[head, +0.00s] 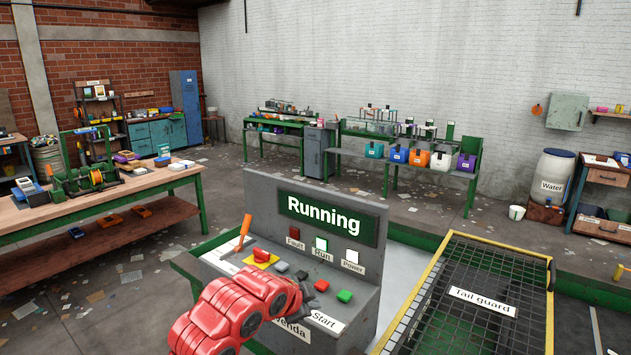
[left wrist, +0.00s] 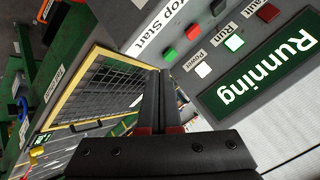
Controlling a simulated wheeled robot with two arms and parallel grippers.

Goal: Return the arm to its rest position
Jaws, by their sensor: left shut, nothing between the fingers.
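My left arm comes in low in the head view, red and bent. Its dark gripper (head: 308,291) is over the sloped face of the grey control panel (head: 262,215), by the red button (head: 322,286) and the green button (head: 344,296). Whether it touches the panel cannot be told there. In the left wrist view the two fingers (left wrist: 160,78) are together with nothing between them. The panel's display (head: 328,221) reads "Running". The Run lamp (head: 321,244) is lit green-white. My right gripper is not in view.
An orange-handled lever (head: 243,232) and a yellow-based red button (head: 262,257) are on the panel's left. The yellow-framed tail guard mesh (head: 490,270) stands to the right. A wooden workbench (head: 100,197) is at the left, with open floor between.

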